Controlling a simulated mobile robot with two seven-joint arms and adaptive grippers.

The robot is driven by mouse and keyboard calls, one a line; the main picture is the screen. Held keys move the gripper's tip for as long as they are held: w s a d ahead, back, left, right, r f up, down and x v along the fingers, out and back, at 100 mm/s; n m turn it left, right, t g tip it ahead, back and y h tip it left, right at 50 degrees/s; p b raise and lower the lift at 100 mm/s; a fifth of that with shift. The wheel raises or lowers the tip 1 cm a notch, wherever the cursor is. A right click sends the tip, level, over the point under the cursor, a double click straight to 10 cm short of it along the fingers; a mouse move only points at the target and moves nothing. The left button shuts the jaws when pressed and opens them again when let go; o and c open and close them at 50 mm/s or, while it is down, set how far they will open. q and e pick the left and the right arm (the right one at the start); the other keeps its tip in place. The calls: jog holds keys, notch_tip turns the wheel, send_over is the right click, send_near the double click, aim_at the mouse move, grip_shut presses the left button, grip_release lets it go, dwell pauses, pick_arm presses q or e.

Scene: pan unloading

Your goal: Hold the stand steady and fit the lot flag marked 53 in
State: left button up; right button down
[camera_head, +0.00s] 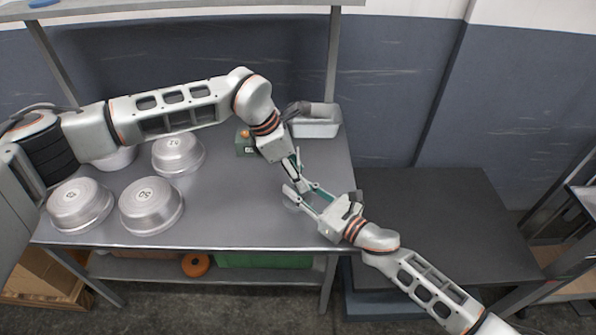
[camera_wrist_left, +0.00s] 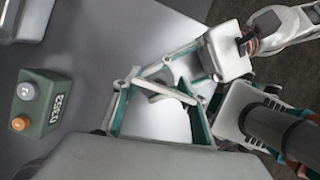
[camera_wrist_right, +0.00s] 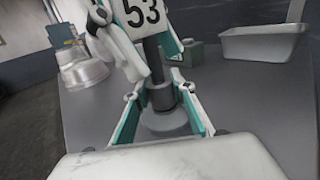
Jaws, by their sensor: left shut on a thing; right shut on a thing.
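The lot flag (camera_wrist_right: 142,12), a white plate with a black 53, shows at the top of the right wrist view on a dark stem. The stand (camera_wrist_right: 161,97), a dark upright post on a round grey base, is below the flag. My right gripper (camera_wrist_right: 163,112) is shut on the stand's post. The stem appears in line with the post; I cannot tell whether it is inside. In the left wrist view my right gripper (camera_wrist_left: 150,75) crosses near the left fingers.
Several upturned metal pans (camera_head: 150,205) stand on the left of the grey table (camera_head: 235,215). A green box (camera_head: 243,146) with an orange button and a metal loaf tin (camera_head: 316,122) stand at the back. A dark lower surface (camera_head: 440,215) lies to the right.

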pick_arm(q)
jog(key=shift+f, duration=0.1)
jog(key=o, duration=1.1)
jog(key=v, duration=1.2)
jog(key=shift+s, duration=0.1)
pick_arm(e)
jog(key=c, duration=1.6)
grip_release()
